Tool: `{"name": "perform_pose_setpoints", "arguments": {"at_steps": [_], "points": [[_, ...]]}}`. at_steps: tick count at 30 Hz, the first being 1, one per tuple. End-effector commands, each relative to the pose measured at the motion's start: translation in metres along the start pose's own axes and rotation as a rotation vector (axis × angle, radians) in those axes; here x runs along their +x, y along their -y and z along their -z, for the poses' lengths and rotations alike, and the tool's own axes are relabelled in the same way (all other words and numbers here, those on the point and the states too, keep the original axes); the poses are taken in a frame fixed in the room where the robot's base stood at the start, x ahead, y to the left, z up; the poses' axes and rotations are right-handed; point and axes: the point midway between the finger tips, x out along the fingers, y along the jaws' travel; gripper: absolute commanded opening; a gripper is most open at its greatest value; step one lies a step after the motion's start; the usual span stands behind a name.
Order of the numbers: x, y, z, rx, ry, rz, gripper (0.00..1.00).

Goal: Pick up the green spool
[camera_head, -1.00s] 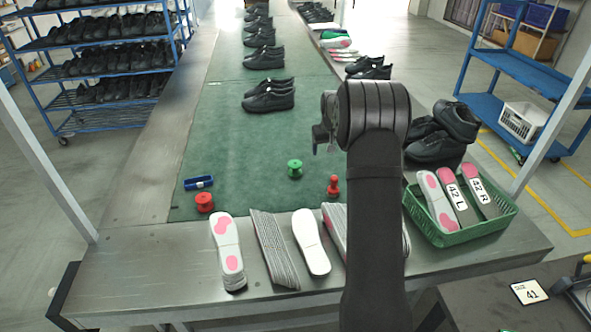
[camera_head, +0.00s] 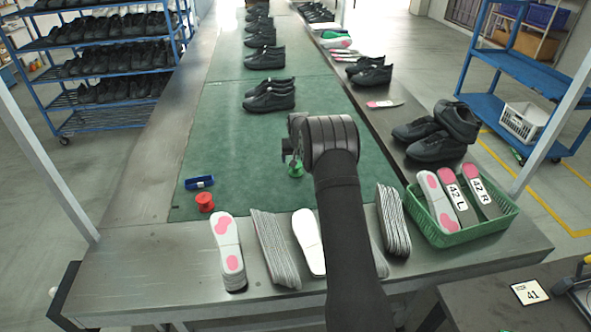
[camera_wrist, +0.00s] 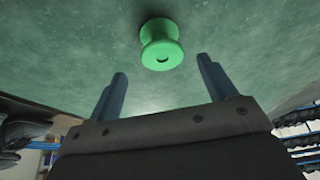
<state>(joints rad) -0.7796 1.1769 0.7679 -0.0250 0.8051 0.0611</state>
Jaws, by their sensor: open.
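The green spool (camera_head: 296,169) stands on the green mat (camera_head: 240,150), partly hidden behind my gripper in the head view. In the wrist view the spool (camera_wrist: 161,45) is at the top middle, ahead of the fingertips and roughly between their lines. My gripper (camera_wrist: 162,75) is open and empty, its two fingers apart on either side below the spool. The fingers do not appear to touch the spool. In the head view my gripper (camera_head: 291,157) is over the mat next to the spool.
A red spool (camera_head: 205,202) and a blue item (camera_head: 199,183) lie on the mat to the left. Soles stand along the front edge, and a green crate (camera_head: 462,238) with soles is at the right. Black shoes (camera_head: 268,97) stand farther back. The left of the mat is mostly clear.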

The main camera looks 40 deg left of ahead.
Motion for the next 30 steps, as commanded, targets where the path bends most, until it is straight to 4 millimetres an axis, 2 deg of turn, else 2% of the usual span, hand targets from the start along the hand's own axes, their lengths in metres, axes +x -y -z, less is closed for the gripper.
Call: {"name": "perform_pose_setpoints", "arguments": {"at_steps": [7, 12, 16, 26, 30], "points": [[0.016, 0.001, -0.002, 0.000, 0.001, 0.000, 0.77], [0.042, 0.004, -0.007, 0.000, 0.002, 0.000, 0.77], [0.055, 0.004, -0.006, 0.000, 0.000, 0.000, 0.77], [0.060, 0.004, -0.005, 0.000, -0.001, 0.000, 0.77], [0.060, 0.004, -0.005, 0.000, -0.001, 0.000, 0.54]]}}
